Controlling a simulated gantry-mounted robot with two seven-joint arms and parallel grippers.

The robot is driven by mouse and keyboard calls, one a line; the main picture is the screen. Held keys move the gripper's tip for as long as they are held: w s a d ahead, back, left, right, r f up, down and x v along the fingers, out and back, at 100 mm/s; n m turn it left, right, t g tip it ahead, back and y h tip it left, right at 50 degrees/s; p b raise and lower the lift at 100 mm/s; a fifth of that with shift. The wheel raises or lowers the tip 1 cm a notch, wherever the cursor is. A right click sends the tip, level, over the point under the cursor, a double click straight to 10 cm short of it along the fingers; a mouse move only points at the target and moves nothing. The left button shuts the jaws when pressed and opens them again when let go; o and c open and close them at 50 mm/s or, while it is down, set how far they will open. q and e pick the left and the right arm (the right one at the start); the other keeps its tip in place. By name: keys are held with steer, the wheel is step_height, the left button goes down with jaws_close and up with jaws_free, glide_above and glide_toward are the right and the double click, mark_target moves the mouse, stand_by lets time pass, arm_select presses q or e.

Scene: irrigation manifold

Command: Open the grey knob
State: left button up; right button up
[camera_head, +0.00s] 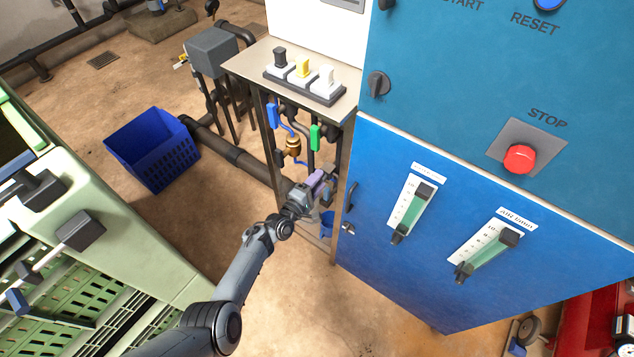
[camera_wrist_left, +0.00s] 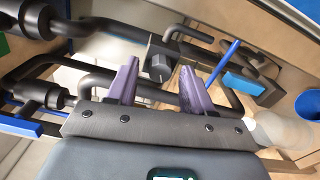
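A dark grey knob (camera_wrist_left: 160,66) on a square grey block shows in the left wrist view, in line with the gap between my finger tips. I cannot tell whether the tips reach around it or stop short of it; no contact shows. My left gripper (camera_head: 322,181) is at the lower pipes of the manifold, beside the blue cabinet, and hides the knob in the head view. Its two purple fingers (camera_wrist_left: 158,72) are apart with nothing held between them. My right gripper is in neither view.
Dark pipes surround the fingers, with a blue lever handle (camera_wrist_left: 243,83) to the right. The blue cabinet (camera_head: 390,260) stands close right of the gripper. A blue valve handle (camera_head: 272,116) and a green one (camera_head: 315,138) are above. A blue crate (camera_head: 152,150) is on the floor.

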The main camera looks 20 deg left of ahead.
arm_select(q)
steer(key=shift+s, duration=0.1)
steer(key=p+v, duration=0.4)
steer(key=v, duration=0.6)
steer(key=shift+s, duration=0.3)
steer(key=shift+a, duration=0.1)
